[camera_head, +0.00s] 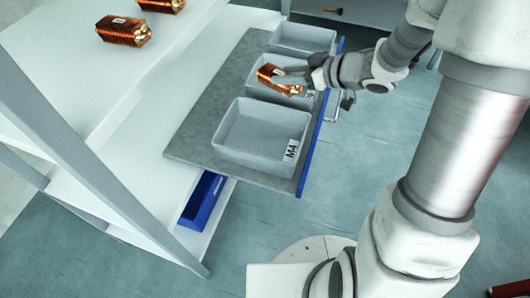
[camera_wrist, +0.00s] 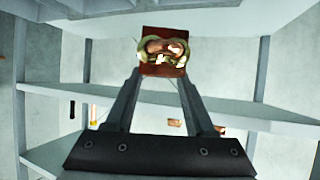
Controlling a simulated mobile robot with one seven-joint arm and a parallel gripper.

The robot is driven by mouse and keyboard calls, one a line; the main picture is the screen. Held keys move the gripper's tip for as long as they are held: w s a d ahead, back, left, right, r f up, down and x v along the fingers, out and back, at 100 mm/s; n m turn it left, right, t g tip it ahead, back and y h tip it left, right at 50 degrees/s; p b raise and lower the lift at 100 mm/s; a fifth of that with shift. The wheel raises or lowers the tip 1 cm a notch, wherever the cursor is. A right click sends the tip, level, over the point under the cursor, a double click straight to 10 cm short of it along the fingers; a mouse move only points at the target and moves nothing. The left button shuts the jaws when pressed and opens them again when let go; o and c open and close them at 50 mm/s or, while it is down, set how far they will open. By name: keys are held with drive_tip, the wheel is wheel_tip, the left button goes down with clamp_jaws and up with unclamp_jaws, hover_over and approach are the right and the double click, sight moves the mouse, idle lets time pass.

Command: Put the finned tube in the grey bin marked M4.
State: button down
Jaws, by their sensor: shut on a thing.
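A copper finned tube (camera_head: 280,78) is held in my gripper (camera_head: 292,78), above or within the middle grey bin (camera_head: 262,92); I cannot tell its exact height. In the wrist view, the finned tube (camera_wrist: 163,50) shows end-on between the fingertips of my gripper (camera_wrist: 160,72), which is shut on it. The grey bin marked M4 (camera_head: 225,140) stands nearest on the grey shelf board, with its label on the front right. It looks empty, and my gripper is behind it in the head view.
Two more finned tubes (camera_head: 124,31) lie on the white upper shelf (camera_head: 70,70) at the left. A third grey bin (camera_head: 303,36) stands farthest back. A blue bin (camera_head: 203,200) is on the lower shelf. Slanted rack posts stand at the left.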

drive_tip(key=s+a+f+n+g+y+b, duration=0.1)
drive_tip(key=s+f+n+g+b, duration=0.1)
drive_tip(key=f+b, duration=0.35)
drive_tip(key=s+a+f+n+g+y+b, duration=0.1)
drive_tip(key=s+f+n+g+b, duration=0.1)
drive_tip(key=f+b, duration=0.4)
drive_tip(key=b, duration=0.3)
hover_over(275, 155)
wheel_tip(275, 155, down, 11)
drive_tip(key=shift+d, duration=0.1)
drive_tip(key=shift+f, duration=0.1)
drive_tip(key=shift+c, duration=1.3)
unclamp_jaws()
drive_tip(key=shift+f, duration=0.1)
